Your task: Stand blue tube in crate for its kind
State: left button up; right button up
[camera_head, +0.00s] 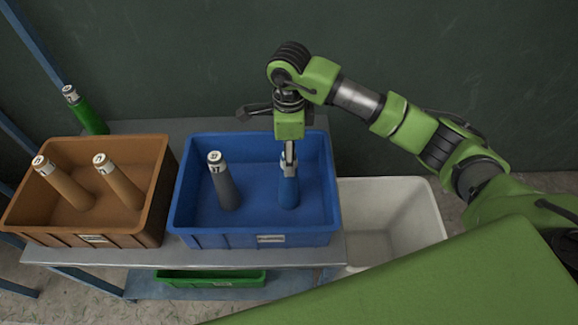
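The blue tube (288,193) is upright inside the blue crate (255,240), in its right half. Its lower end is at or very near the crate floor. My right gripper (289,163) points straight down over the crate and is shut on the top of the blue tube, hiding its cap. My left gripper is not in view.
A brown crate (95,241) with two brown tubes stands to the left on the grey table (180,252). A white bin (415,215) is at right; a green crate (212,279) sits below the table.

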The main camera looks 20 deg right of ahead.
notch_tip(320, 180, up, 7)
jog(key=shift+b, duration=0.85)
jog(key=shift+f, duration=0.1)
